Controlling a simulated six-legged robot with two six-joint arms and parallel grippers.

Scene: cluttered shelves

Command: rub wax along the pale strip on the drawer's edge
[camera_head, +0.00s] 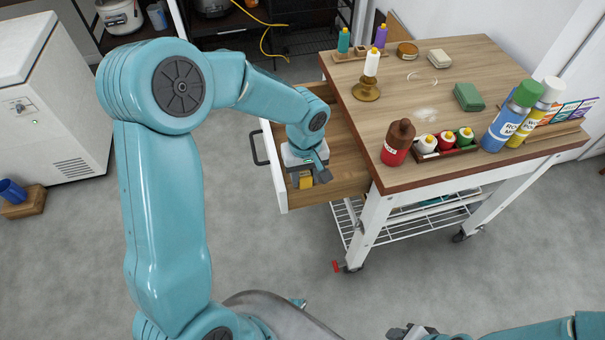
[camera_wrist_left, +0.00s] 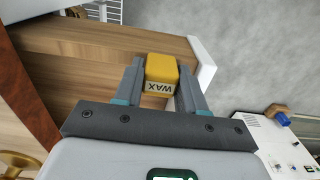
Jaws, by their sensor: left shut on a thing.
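The drawer (camera_head: 340,190) stands pulled out on the left side of the wooden cart, with a white front and wooden walls. My left gripper (camera_head: 307,183) is over the drawer near its front corner, shut on a yellow wax block (camera_head: 306,182). In the left wrist view the wax block (camera_wrist_left: 161,72), marked WAX, sits between the two fingers, close to the white drawer front (camera_wrist_left: 205,62). I cannot tell if the wax touches the drawer's edge. The pale strip cannot be clearly told from the light wood. My right gripper (camera_head: 412,331) is partly cut off at the bottom edge.
The cart top (camera_head: 400,110) carries a brass candlestick (camera_head: 367,90), a brown-red bottle (camera_head: 397,142), a tray of small bottles (camera_head: 446,143), spray cans (camera_head: 512,115) and a green block (camera_head: 468,96). The floor between is clear.

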